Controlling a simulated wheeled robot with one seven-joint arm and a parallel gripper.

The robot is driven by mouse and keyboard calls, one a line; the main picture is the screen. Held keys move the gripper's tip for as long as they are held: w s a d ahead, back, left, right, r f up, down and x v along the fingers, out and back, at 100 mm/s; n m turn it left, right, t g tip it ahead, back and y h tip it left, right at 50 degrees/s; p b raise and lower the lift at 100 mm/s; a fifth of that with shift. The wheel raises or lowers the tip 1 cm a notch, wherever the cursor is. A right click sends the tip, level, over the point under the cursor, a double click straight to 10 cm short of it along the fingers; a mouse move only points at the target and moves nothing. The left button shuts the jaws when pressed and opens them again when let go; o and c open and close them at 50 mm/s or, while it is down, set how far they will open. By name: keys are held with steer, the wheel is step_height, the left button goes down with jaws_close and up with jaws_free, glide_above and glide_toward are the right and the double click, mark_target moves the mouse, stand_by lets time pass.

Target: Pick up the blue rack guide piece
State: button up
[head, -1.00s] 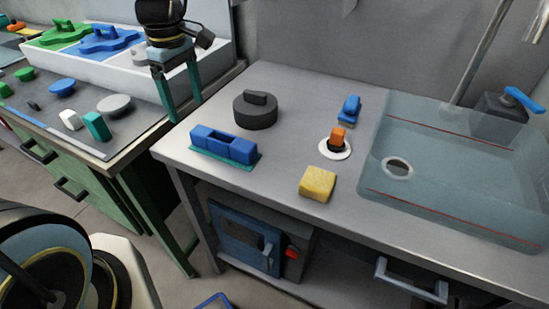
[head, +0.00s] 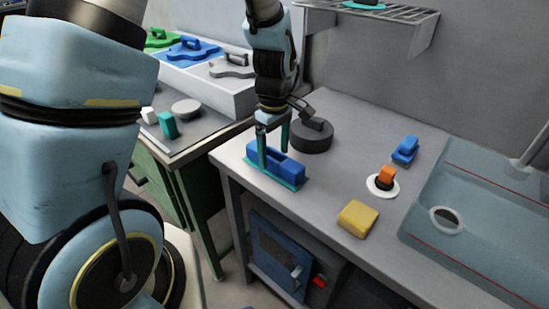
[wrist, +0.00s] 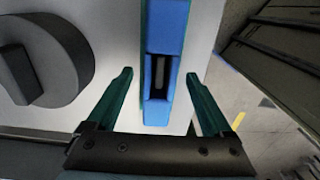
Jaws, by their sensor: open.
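The blue slotted block (head: 292,169), which looks like the rack guide piece, lies on a thin teal base (head: 297,186) near the left end of the grey counter. My gripper (head: 274,157) points down at its left part, with its teal fingers open. In the wrist view, the blue block (wrist: 167,35) lies lengthwise between the two open fingertips (wrist: 159,74), with a gap on each side. Its dark slot faces the camera. I cannot tell how far the fingertips reach down beside the block.
A dark round lidded thing (head: 311,137) stands close behind the block. A yellow sponge (head: 357,217), an orange-topped piece on a white disc (head: 383,192) and a small blue thing (head: 404,151) are to the right, before the sink (head: 480,225). A shelf (head: 375,20) hangs above.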

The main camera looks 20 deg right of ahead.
steer(key=shift+f, duration=1.15)
steer(key=shift+c, duration=0.2)
jaws_close()
